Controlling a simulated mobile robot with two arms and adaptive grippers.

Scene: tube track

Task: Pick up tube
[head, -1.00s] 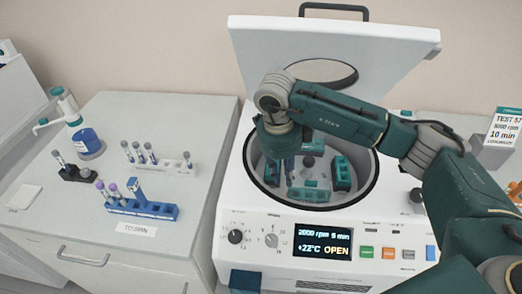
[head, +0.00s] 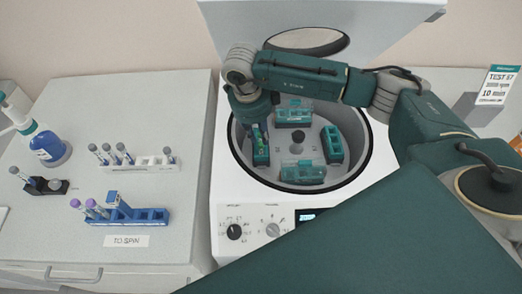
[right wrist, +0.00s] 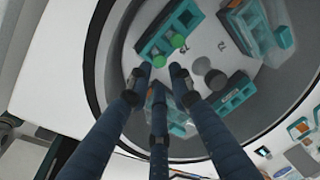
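In the head view this looks like the left bucket (head: 261,157). My right gripper (right wrist: 160,74) points down at this bucket. The fingertips are close to the nearer green cap, but contact cannot be told. In the head view my right gripper (head: 263,128) is over the left side of the bowl, partly hiding the bucket. My left gripper is not in view.
The centrifuge bowl rim (head: 365,165) surrounds the rotor, with its lid (head: 385,25) raised behind. Other teal buckets (head: 333,145) sit around the hub (head: 297,148). On the left bench are a white rack (head: 150,164), a blue rack (head: 150,216) and a black holder (head: 55,187) with tubes.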

